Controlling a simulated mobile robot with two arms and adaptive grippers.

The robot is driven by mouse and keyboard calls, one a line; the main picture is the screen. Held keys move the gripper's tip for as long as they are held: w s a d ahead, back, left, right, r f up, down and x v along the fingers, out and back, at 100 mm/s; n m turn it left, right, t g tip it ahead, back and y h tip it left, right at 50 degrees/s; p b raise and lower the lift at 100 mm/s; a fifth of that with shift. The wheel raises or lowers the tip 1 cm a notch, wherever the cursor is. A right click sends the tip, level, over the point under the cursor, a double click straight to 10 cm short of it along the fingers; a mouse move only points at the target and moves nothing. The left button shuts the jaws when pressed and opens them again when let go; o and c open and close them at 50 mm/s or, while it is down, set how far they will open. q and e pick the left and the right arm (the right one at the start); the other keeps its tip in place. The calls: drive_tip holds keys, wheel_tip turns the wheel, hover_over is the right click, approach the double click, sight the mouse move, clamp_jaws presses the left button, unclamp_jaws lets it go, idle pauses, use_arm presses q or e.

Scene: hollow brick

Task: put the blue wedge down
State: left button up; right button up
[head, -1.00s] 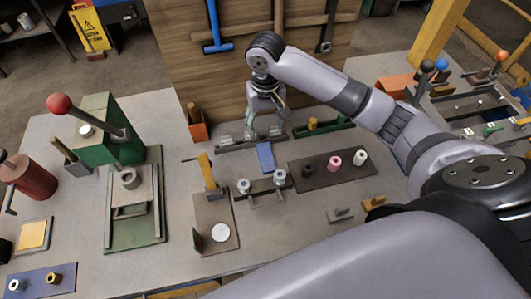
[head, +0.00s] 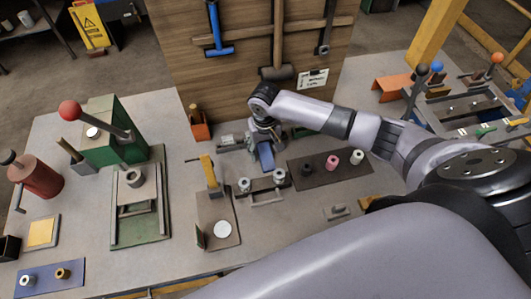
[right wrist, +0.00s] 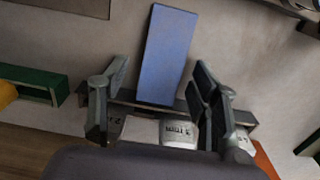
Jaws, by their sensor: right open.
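The blue wedge (head: 266,156) is on the grey bench, just in front of my right gripper (head: 264,132). In the right wrist view it is a long flat blue block (right wrist: 168,50). My right gripper (right wrist: 161,76) is open there, with one finger on each side of the wedge's near end. A gap shows between the wedge and each finger, so it is not gripped. In the head view my wrist partly hides the gripper's fingers and the bench behind. My left gripper is not in view.
A dark plate (head: 346,176) with black, pink and white cylinders is right of the wedge. A clamp fixture (head: 262,190) stands in front. A green bracket (right wrist: 40,83) lies to the left in the right wrist view. A wooden tool board (head: 245,75) rises behind.

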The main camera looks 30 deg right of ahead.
sight(265, 151)
drive_tip(key=shift+c, duration=0.4)
clamp_jaws()
drive_tip(key=shift+r, duration=0.1)
wheel_tip(265, 151, up, 20)
drive_tip(key=b, duration=0.2)
drive_tip(key=s+a+f+n+b, duration=0.1)
drive_tip(key=s+a+f+b, duration=0.1)
drive_tip(key=s, duration=0.3)
drive_tip(key=s+a+f+n+b, duration=0.2)
drive_tip(key=s+a+b, duration=0.1)
drive_tip(key=s, duration=0.3)
drive_tip(key=shift+s+b, duration=0.15)
drive_tip(key=shift+b, duration=0.15)
idle(0.3)
